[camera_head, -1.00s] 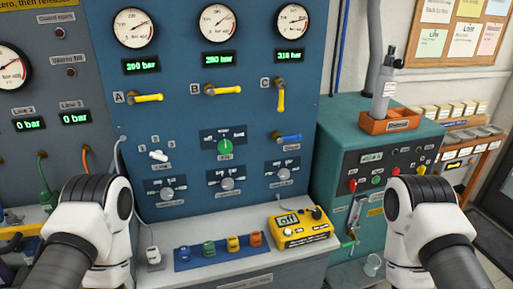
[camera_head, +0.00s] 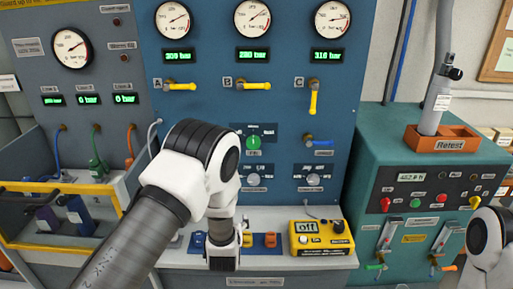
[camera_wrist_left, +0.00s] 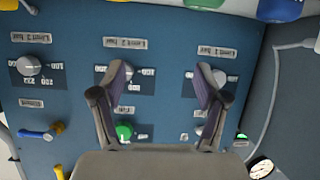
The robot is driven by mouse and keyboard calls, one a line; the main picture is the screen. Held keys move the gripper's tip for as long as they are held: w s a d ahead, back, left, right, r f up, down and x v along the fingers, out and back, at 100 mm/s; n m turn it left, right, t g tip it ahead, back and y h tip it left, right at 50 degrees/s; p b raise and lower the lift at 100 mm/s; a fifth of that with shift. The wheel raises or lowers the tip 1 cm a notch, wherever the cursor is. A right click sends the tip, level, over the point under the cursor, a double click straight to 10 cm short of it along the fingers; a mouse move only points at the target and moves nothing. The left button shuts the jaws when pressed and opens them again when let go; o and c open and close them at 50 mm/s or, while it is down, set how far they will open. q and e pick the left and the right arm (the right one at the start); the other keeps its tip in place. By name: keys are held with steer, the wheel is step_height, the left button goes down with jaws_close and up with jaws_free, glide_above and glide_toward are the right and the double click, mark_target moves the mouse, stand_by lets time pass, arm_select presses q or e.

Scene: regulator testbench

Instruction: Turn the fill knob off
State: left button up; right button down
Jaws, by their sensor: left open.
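The green knob (camera_head: 253,141), which I take for the fill knob, sits in the lower middle of the blue panel with a dark scale plate around it. Its small markings are too blurred to read. In the left wrist view the panel appears upside down, and the green knob (camera_wrist_left: 124,131) shows beside the left-hand finger. My left gripper (camera_wrist_left: 164,78) is open and empty, facing the panel around the limit knobs, apart from the green knob. In the head view my left arm covers the panel's lower left. My right arm shows at the right edge; its gripper is out of frame.
Grey limit knobs (camera_head: 253,180) sit below the green knob. A blue-handled valve (camera_head: 319,142) is to its right, and yellow-handled valves (camera_head: 252,85) are above. A yellow device (camera_head: 318,240) stands on the bench. A teal cabinet (camera_head: 400,155) stands at right.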

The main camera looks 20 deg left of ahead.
mark_target(254, 145)
arm_select(q)
steer(key=w+d+r+n+t+y, duration=0.1)
steer(key=w+d+r+t, duration=0.15)
steer(key=w+r, duration=0.45)
steer(key=w+d+r+t, duration=0.2)
steer(key=w+r+t, duration=0.1)
steer(key=r, duration=0.8)
steer(key=shift+g, duration=0.25)
steer(key=x, duration=0.2)
steer(key=p+x, duration=0.1)
steer(key=x, duration=0.1)
steer(key=p+x, duration=0.1)
steer(key=x, duration=0.2)
steer(key=shift+s+a+f, duration=0.1)
steer(key=shift+a+f, duration=0.1)
steer(key=shift+f, duration=0.1)
steer(key=c, duration=1.2)
